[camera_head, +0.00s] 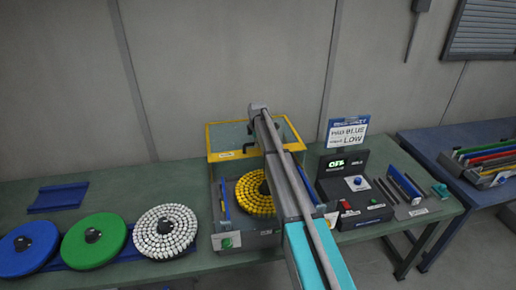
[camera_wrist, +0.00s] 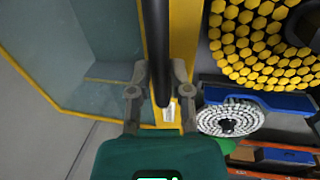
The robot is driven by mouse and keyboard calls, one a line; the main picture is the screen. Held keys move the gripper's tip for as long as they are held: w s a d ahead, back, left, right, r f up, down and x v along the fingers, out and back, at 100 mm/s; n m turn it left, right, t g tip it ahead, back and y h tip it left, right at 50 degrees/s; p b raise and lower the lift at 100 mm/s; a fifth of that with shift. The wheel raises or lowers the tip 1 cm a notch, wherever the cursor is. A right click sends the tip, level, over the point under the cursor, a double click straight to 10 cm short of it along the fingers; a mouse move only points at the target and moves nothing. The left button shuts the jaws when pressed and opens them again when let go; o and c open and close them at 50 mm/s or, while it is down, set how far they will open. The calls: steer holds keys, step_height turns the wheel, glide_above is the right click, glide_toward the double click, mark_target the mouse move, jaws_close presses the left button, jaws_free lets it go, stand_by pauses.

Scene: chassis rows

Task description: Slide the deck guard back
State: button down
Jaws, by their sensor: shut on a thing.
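The deck guard (camera_head: 228,136), a clear panel in a yellow frame, sits at the back of the grey deck (camera_head: 262,241). The wheel of yellow pieces (camera_head: 249,194) shows uncovered in front of it, partly behind my arm. In the wrist view the guard's clear panel (camera_wrist: 70,50) fills the left, and the yellow wheel (camera_wrist: 262,42) is at upper right. The guard's dark bar handle (camera_wrist: 155,45) runs between my fingers. My gripper (camera_wrist: 160,92) is shut on this handle. In the head view my arm hides most of the gripper.
White (camera_head: 164,232), green (camera_head: 94,241) and blue (camera_head: 28,249) wheels lie left of the deck. A control box (camera_head: 354,200) with a lit display and a sign (camera_head: 346,132) stand to the right. A rack of coloured plates (camera_head: 484,160) is on the blue table.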

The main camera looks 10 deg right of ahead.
steer(key=shift+w, duration=0.1)
steer(key=c, duration=0.6)
jaws_free()
steer(key=shift+o, duration=0.2)
steer(key=shift+s, duration=0.2)
steer(key=s+d, duration=0.3)
steer(key=s, duration=2.6)
steer(key=shift+s+a+r+p, duration=0.1)
steer(key=shift+a+r+p, duration=0.05)
steer(key=shift+r+p, duration=2.2)
steer(key=shift+f, duration=0.1)
